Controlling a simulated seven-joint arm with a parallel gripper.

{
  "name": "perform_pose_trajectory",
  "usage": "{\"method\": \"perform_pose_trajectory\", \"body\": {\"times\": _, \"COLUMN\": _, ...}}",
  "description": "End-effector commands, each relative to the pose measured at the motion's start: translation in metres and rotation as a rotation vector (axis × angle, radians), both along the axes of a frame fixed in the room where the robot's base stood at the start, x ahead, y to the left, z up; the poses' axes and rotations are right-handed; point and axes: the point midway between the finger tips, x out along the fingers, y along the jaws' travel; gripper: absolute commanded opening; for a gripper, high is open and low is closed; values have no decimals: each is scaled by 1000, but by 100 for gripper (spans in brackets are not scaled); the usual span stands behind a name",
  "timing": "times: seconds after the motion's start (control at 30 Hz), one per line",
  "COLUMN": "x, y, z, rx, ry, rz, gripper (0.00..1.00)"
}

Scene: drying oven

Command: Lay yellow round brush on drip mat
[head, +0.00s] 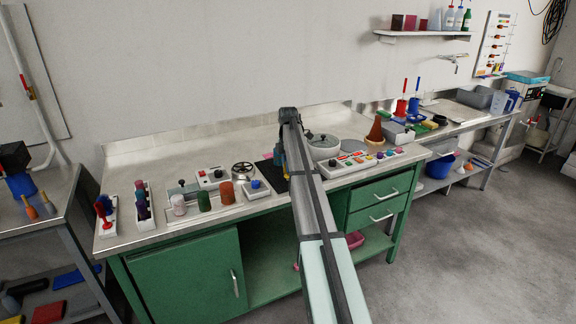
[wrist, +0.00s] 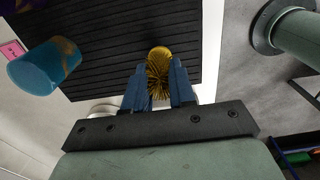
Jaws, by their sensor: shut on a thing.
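The yellow round brush (wrist: 158,70) shows in the wrist view, with radiating bristles and a rounded yellow end. My gripper (wrist: 159,64) has its blue fingers shut on it, one on each side. The brush is over the near edge of the black ribbed drip mat (wrist: 115,45); I cannot tell whether it touches the mat. In the head view the dark mat (head: 264,170) lies on the metal bench, partly hidden by my arm. My gripper is mostly hidden there, with a bit of blue finger showing over the mat.
In the head view, several coloured jars (head: 204,199) stand left of the mat. A button panel (head: 360,162) and a round grey pot (head: 322,147) are to the right.

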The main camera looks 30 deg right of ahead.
Motion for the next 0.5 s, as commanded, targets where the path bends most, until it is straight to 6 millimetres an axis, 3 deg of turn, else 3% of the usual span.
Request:
{"method": "perform_pose_trajectory", "body": {"times": 0.37, "x": 0, "y": 0, "z": -3, "rx": 0, "ry": 0, "rz": 0, "gripper": 0}}
{"method": "perform_pose_trajectory", "body": {"times": 0.4, "x": 0, "y": 0, "z": -3, "rx": 0, "ry": 0, "rz": 0, "gripper": 28}}
{"method": "perform_pose_trajectory", "body": {"times": 0.5, "x": 0, "y": 0, "z": -3, "rx": 0, "ry": 0, "rz": 0, "gripper": 37}}
